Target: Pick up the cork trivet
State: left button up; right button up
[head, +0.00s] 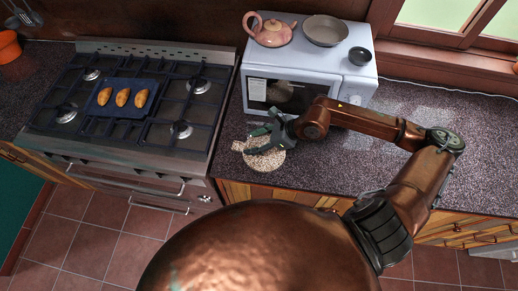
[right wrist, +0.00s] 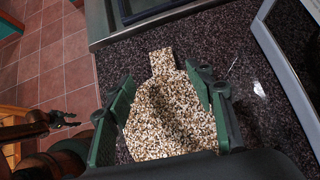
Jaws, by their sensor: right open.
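The cork trivet (head: 266,161) is a round, speckled tan disc with a short tab. It lies flat on the dark counter in front of the microwave, near the front edge. My right gripper (head: 258,142) is over it and partly covers it. In the right wrist view the trivet (right wrist: 170,112) lies between the two spread green fingers of this gripper (right wrist: 162,78), with its tab pointing away. The gripper is open; whether the fingers touch the trivet cannot be told. A dark gripper on a copper arm, my left one (right wrist: 66,119), shows small at the left of the wrist view.
The microwave (head: 312,72) stands just behind the trivet, bearing a pink teapot (head: 272,32), a pan (head: 325,30) and a dark bowl (head: 360,56). A stove (head: 185,155) with a blue tray (head: 118,110) of pastries is at left. The counter (head: 460,130) at right is clear.

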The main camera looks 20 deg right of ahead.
aim_at(236, 145)
jog(key=x, duration=0.6)
jog(key=shift+w+a+r, duration=0.1)
jog(key=shift+w+a, duration=0.15)
jog(key=shift+w, duration=0.25)
jog(key=shift+w+a+f, duration=0.2)
jog(key=shift+a+f, duration=0.1)
jog(key=shift+f, duration=0.2)
jog(key=shift+c, duration=0.3)
jog(key=c, duration=1.2)
jog(key=shift+r, duration=0.1)
